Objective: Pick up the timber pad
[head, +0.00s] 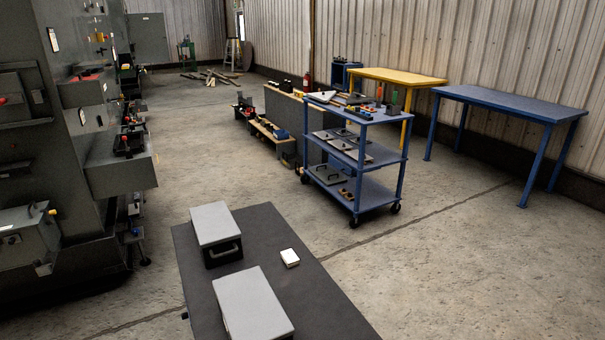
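A small pale block (289,258), the likeliest match for the timber pad, lies on the dark table (315,297) at the bottom middle of the head view. It is cream on top with a darker side. It lies to the right of two grey boxes and touches neither. Neither of my grippers is in view, and nothing is seen holding the block.
A blue cart (362,155) holds panels and small items. Blue (512,101) and yellow (397,76) tables line the wall. Machinery (60,140) stands left. Right floor is clear.

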